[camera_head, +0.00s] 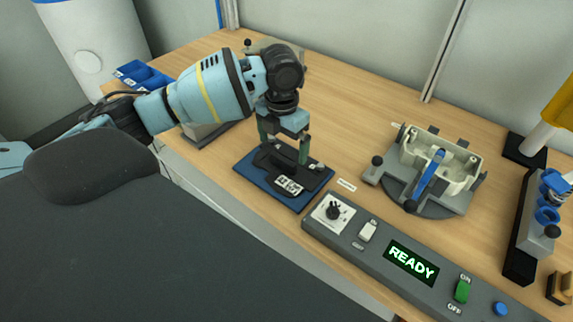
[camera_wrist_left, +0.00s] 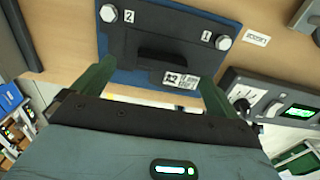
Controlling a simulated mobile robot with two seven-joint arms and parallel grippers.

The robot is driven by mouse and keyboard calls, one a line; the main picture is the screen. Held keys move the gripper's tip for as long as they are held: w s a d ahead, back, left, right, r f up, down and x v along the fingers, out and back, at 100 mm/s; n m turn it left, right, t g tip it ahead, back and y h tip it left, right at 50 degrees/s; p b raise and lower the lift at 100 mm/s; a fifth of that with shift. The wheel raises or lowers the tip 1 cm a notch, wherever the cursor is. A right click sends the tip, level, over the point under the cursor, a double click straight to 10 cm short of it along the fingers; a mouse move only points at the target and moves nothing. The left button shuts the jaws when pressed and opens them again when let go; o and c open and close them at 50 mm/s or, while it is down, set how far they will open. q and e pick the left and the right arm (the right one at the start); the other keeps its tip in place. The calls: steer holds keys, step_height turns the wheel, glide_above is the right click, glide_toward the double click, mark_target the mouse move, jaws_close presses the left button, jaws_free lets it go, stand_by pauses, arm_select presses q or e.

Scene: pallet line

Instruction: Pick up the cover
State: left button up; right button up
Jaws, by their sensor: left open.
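The cover is a dark grey plate with a raised black handle, lying on a blue mat (camera_head: 309,196) near the front edge of the bench. In the left wrist view the cover (camera_wrist_left: 125,42) shows two silver hex bolts marked 1 and 2 and a white printed label. My left gripper (camera_head: 283,152) points down over the cover, open, with its green fingers apart. In the left wrist view the fingers stand to either side of the handle (camera_wrist_left: 166,58); whether they touch the cover I cannot tell. My right gripper is not in view.
A control panel (camera_head: 372,250) reading READY lies right of the mat, with a knob and switches. A beige housing (camera_head: 466,167) with a blue lever sits on a grey fixture further right. Blue bins (camera_head: 144,75) are at the back left. Bare bench lies behind the mat.

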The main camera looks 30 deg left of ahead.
mark_target(284, 159)
arm_select(q)
steer(key=shift+s+d+f, duration=0.1)
steer(key=shift+d+f, duration=0.05)
steer(key=shift+f, duration=1.15)
steer(key=shift+s+d+f, duration=0.1)
steer(key=shift+f, duration=1.15)
steer(key=c, duration=1.1)
